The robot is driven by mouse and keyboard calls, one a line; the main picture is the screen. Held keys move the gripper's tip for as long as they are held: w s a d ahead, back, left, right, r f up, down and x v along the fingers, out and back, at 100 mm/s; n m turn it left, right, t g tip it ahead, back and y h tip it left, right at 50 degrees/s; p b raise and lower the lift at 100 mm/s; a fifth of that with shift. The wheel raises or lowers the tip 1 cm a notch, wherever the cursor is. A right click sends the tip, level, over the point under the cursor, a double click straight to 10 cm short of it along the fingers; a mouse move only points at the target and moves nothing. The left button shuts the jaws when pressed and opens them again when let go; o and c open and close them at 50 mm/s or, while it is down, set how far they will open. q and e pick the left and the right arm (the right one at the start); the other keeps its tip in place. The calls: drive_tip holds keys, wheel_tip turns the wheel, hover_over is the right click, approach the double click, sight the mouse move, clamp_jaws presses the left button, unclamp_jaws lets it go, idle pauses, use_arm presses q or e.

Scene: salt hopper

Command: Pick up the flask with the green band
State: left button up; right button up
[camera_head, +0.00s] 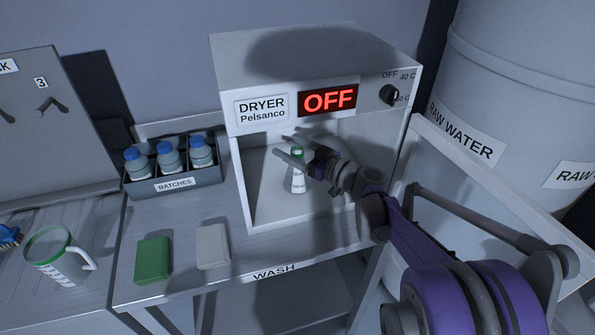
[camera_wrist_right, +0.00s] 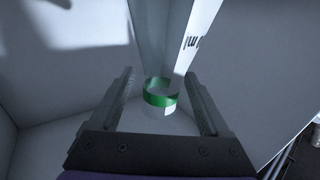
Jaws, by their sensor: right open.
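The flask with the green band (camera_head: 298,183) stands upright inside the open dryer, on its floor. It is pale, with printed marks on its body and a green ring at its neck. My right gripper (camera_head: 289,147) reaches into the dryer from the right, at the height of the flask's neck. In the right wrist view, the green band (camera_wrist_right: 160,100) shows between the two open fingers (camera_wrist_right: 160,75), with a gap on each side. The gripper holds nothing. My left gripper is not in view.
The dryer (camera_head: 222,55) reads OFF; its walls and roof surround the gripper. At left are a batches rack (camera_head: 190,178) with blue-capped bottles, a green block (camera_head: 152,260), a pale block (camera_head: 212,246) and a jug (camera_head: 60,262). A raw water drum (camera_head: 510,90) stands right.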

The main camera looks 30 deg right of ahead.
drive_tip(key=shift+w+a, duration=0.25)
drive_tip(key=shift+w, duration=0.4)
drive_tip(key=shift+s, duration=0.1)
clamp_jaws()
